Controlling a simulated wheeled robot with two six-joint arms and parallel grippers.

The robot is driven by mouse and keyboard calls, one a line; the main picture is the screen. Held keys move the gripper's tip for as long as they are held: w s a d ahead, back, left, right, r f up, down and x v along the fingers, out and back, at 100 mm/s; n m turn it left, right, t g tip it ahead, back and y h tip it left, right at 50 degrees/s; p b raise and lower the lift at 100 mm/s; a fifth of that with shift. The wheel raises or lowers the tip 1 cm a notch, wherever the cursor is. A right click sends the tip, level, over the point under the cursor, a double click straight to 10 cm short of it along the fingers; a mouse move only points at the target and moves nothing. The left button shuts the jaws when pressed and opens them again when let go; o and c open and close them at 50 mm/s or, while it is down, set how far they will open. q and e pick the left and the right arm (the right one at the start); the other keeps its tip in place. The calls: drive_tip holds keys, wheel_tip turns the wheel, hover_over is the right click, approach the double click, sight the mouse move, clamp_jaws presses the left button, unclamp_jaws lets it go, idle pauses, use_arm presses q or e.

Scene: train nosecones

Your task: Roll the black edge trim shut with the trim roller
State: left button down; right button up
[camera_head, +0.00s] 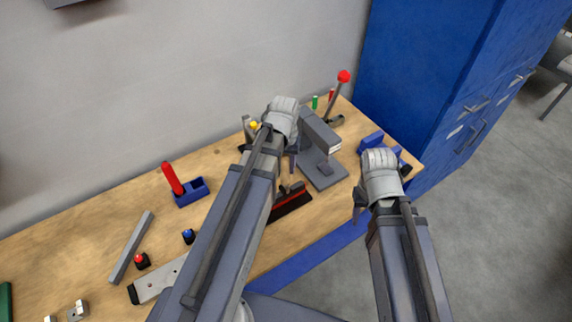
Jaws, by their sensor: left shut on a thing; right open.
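My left gripper (283,121) is over the back of the workbench, beside a grey machine block. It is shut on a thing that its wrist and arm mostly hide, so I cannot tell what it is. My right gripper (381,172) is open and empty in front of the bench's right end, near a blue holder (371,141). A flat metal plate (158,281) with a black end lies at the front left; I cannot tell whether this black part is the edge trim. I cannot clearly make out the trim roller.
A red-handled tool (172,179) stands in a blue block (192,192). A black and red brush-like thing (291,203) lies near the front edge. The grey machine (320,165) and a red-knobbed lever (343,77) stand at the right. A grey bar (131,246) lies at the left; a blue cabinet (420,75) stands behind.

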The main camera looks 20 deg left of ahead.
use_arm(q)
drive_tip(key=shift+s+a, duration=0.75)
drive_tip(key=shift+s, duration=0.3)
drive_tip(key=shift+s+a, duration=0.85)
drive_tip(key=shift+s, duration=0.3)
drive_tip(key=shift+s+a, duration=0.85)
drive_tip(key=shift+s, duration=0.15)
drive_tip(key=shift+r, duration=0.1)
